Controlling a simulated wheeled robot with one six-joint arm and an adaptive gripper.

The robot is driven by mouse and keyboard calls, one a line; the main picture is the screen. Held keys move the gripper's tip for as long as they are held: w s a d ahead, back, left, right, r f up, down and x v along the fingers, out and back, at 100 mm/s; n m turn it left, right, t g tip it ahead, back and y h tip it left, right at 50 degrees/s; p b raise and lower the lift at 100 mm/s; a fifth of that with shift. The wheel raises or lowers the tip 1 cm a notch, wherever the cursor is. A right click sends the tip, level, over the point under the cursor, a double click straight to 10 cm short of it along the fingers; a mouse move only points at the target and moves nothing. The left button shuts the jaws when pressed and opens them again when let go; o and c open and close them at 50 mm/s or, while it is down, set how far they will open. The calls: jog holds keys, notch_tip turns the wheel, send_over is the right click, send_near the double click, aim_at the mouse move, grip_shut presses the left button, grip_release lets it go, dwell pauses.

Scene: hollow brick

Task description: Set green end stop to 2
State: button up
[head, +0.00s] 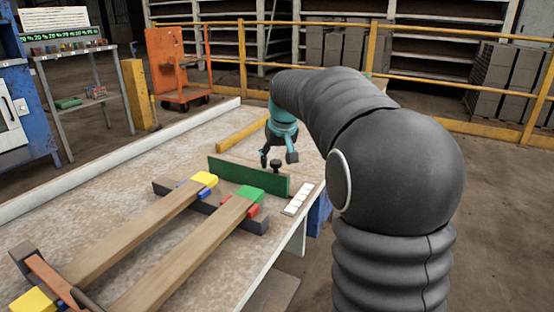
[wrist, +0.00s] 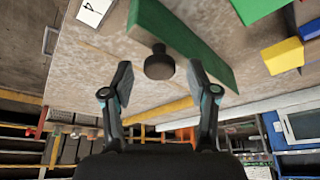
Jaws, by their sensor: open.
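The green end stop (head: 240,174) is a long upright green board on the table, lying across beyond the far ends of two wooden beams. It carries a dark round knob (head: 276,167) near its right end. In the wrist view the knob (wrist: 159,65) sits beside the green board (wrist: 190,48), between my open fingertips and apart from both. My gripper (head: 278,156) is open and empty, right by the knob; its fingers also show in the wrist view (wrist: 161,80). A white label strip (head: 298,199) lies by the board's right end; its marks are unreadable there. One label (wrist: 92,11) looks like a 4.
Two wooden beams (head: 180,250) rest on dark crosspieces, with yellow, green, red and blue blocks at their ends. A yellow bar (head: 243,133) lies behind the green board. A white rail (head: 120,160) edges the table's left side. Bare tabletop lies left of the beams.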

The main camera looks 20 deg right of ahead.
jog(key=v, duration=1.1)
jog(key=shift+r, duration=0.3)
jog(key=shift+s, duration=0.15)
jog(key=s+f+m, duration=0.1)
jog(key=s+f, duration=0.5)
jog(key=f, duration=0.2)
jog(key=s+a+f, duration=0.2)
jog(key=s, duration=0.6)
jog(key=s+a+f+p, duration=0.1)
jog(key=s+a+f, duration=0.1)
jog(key=s, duration=0.6)
jog(key=s+a+f+n+t+p, duration=0.1)
jog(key=s+a+f, duration=0.1)
jog(key=s, duration=0.6)
jog(key=shift+a+f, duration=0.25)
jog(key=shift+f, duration=0.4)
jog(key=shift+s, duration=0.1)
